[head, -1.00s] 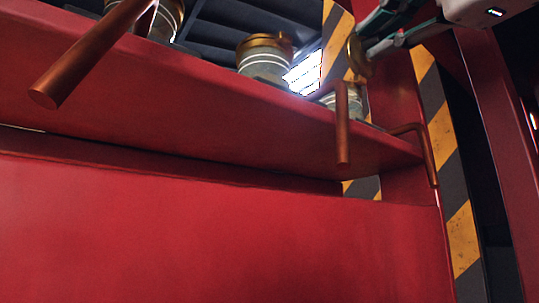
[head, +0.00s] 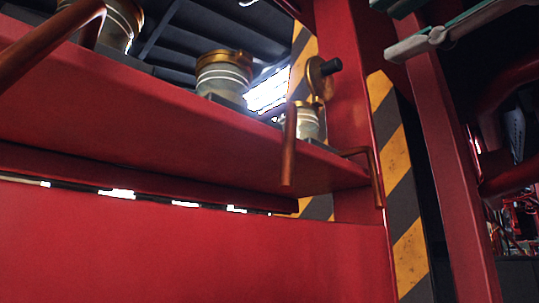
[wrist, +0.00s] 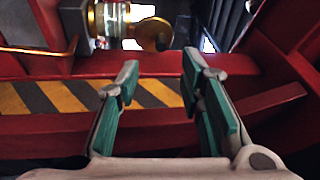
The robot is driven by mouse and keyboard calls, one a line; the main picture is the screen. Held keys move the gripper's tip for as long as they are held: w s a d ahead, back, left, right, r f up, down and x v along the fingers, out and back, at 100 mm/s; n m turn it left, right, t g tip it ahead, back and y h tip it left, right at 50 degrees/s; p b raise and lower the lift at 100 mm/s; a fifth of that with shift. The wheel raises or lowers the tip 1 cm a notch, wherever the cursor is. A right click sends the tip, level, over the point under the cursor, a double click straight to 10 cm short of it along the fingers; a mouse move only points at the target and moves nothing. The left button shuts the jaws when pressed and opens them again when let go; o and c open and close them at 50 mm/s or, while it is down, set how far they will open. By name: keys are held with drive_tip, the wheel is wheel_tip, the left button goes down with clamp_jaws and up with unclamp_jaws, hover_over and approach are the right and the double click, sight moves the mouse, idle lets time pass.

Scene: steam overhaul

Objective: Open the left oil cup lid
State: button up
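Several glass oil cups with brass fittings stand along a red shelf (head: 150,115) in the head view. The nearest cup (head: 118,22), at upper left, is partly cut off. The middle cup (head: 222,80) has its brass lid down. The far cup (head: 307,122) has its round brass lid (head: 317,78) standing up, with a dark knob. In the wrist view a cup (wrist: 105,20) has its brass lid (wrist: 150,33) swung out to the side. My gripper (wrist: 160,62) is open and empty, with fingers apart below that lid. It is partly visible at upper right in the head view (head: 398,48).
Copper-coloured handles (head: 289,145) hang in front of the shelf edge. A red upright (head: 430,120) and a yellow-black striped post (head: 398,190) stand at right. In the wrist view a striped strip (wrist: 60,97) lies behind the fingers.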

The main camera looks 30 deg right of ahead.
drive_tip(key=shift+v, duration=1.3)
